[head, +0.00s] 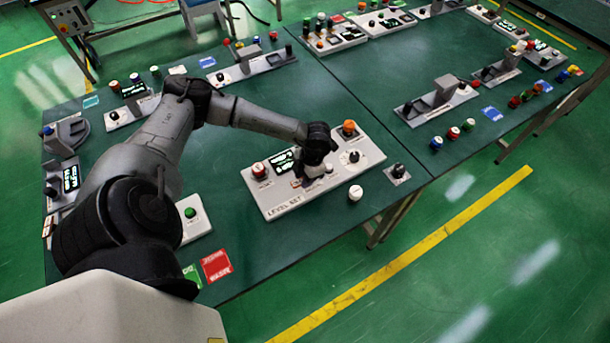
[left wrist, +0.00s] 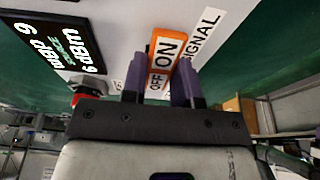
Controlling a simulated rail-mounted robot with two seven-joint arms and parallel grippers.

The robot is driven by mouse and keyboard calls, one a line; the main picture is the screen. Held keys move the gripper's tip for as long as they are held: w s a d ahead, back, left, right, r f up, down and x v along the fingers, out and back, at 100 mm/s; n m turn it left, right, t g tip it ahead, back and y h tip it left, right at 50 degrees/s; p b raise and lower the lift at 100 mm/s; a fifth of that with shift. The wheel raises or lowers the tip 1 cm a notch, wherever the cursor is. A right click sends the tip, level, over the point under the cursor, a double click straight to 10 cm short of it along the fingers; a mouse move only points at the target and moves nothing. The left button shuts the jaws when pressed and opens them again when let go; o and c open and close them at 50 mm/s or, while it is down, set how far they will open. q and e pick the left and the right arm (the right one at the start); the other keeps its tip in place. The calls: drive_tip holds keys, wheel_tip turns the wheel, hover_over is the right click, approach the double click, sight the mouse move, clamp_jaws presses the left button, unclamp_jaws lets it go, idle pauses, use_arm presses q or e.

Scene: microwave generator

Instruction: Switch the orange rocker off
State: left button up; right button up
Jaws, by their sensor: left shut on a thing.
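The orange rocker (left wrist: 164,48) shows in the left wrist view, with white plates reading ON and OFF. The word SIGNAL is printed beside it on the pale panel. My left gripper (left wrist: 160,80) has its two purple fingers on either side of the rocker, at its OFF end, and is shut on it. In the head view my left gripper (head: 315,170) is down over the middle of the white LEVEL SET panel (head: 285,208) and hides most of the rocker. Which way the rocker is tipped is hard to tell. My right gripper is not in view.
The panel also carries a lit display (head: 283,161), a red knob (head: 259,170), an orange knob (head: 348,128) and a black knob (head: 354,156). A white knob (head: 355,193) stands in front. Other panels and loose buttons lie around the green table (head: 330,90).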

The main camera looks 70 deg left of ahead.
sight(300, 182)
use_arm(q)
drive_tip(key=shift+s+f+t, duration=0.1)
drive_tip(key=shift+s+t, duration=0.2)
drive_tip(key=shift+t, duration=0.7)
drive_tip(key=shift+s+t+b, duration=0.1)
drive_tip(key=shift+t+b, duration=0.25)
drive_tip(key=shift+t, duration=0.35)
drive_tip(key=o, duration=0.9)
drive_tip(key=r, duration=0.9)
drive_tip(key=s+r+p, duration=0.1)
drive_tip(key=r, duration=0.4)
drive_tip(key=shift+d, duration=0.1)
drive_tip(key=shift+w, duration=0.1)
